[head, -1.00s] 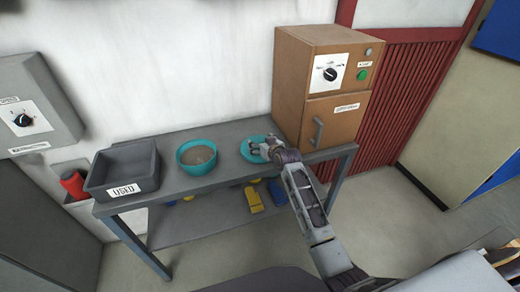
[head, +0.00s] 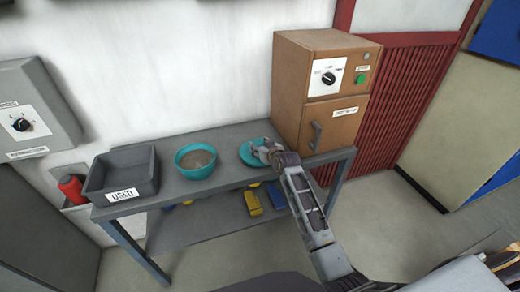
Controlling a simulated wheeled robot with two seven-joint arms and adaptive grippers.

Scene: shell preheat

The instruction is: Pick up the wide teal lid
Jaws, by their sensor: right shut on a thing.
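The wide teal lid (head: 247,156) lies on the grey table, between the teal bowl and the brown oven. My right gripper (head: 262,151) is over the lid and shut on it; the fingers and wrist hide the lid's middle and right part. I cannot tell whether the lid is lifted off the table. My left gripper is not in the head view.
A teal bowl (head: 185,166) with brownish contents stands left of the lid. A grey bin marked USED (head: 122,195) is at the table's left end. The brown oven (head: 345,140) stands close on the right. Yellow and blue items (head: 252,203) lie on the lower shelf.

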